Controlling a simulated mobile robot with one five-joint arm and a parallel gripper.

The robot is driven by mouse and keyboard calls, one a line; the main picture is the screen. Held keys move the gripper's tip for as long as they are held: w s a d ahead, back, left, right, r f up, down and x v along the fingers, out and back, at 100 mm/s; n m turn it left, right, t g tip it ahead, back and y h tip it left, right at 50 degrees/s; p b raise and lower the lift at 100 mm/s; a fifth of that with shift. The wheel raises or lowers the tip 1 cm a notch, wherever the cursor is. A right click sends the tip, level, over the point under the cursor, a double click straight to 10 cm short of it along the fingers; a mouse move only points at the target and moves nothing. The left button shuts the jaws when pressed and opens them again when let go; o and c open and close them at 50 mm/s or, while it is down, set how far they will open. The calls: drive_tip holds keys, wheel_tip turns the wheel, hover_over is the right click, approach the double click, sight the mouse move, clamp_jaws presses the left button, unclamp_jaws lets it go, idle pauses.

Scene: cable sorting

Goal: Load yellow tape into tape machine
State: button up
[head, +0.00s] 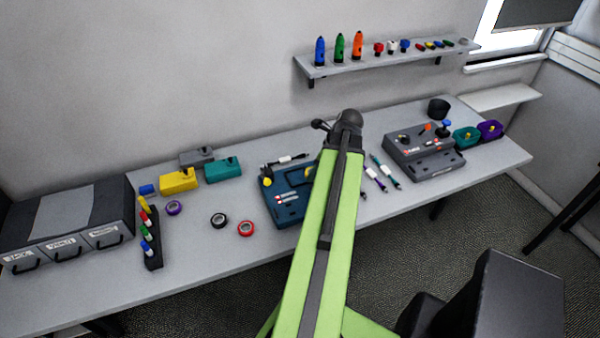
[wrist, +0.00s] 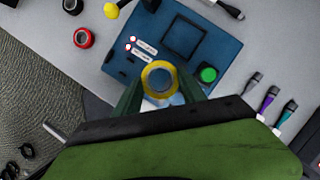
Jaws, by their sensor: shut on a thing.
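The yellow tape (wrist: 146,80) is a ring held between the two green fingers of my gripper (wrist: 158,80) in the wrist view. My gripper is shut on it, over the near edge of the blue tape machine (wrist: 150,22). The machine has a dark square outline, a green button (wrist: 208,74) and two small white labels with red dots. It also shows in the head view (head: 290,212), partly behind my arm. A bit of yellow (head: 309,172) shows beside my arm there. My gripper's fingertips are hidden in the head view. The gap between tape and machine cannot be judged.
A red tape roll (head: 246,229), a black one (head: 219,220) and a purple one (head: 173,208) lie left of the machine. Several cable connectors (wrist: 268,100) lie to its right. A grey machine (head: 422,150) stands farther right.

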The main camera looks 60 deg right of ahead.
drive_tip(key=b, duration=0.6)
hover_over(297, 177)
drive_tip(key=s, duration=0.2)
wheel_tip(297, 177, down, 7)
drive_tip(key=shift+w+r, duration=0.15)
drive_tip(key=shift+r, duration=0.05)
drive_tip(key=shift+w+d, duration=0.1)
drive_tip(key=shift+w, duration=0.2)
wheel_tip(297, 177, down, 4)
drive_tip(key=b, duration=0.4)
drive_tip(key=shift+f, duration=0.2)
drive_tip(key=shift+r, duration=0.2)
drive_tip(key=shift+f, duration=0.15)
drive_tip(key=o, duration=0.9)
drive_tip(key=shift+o, duration=0.8)
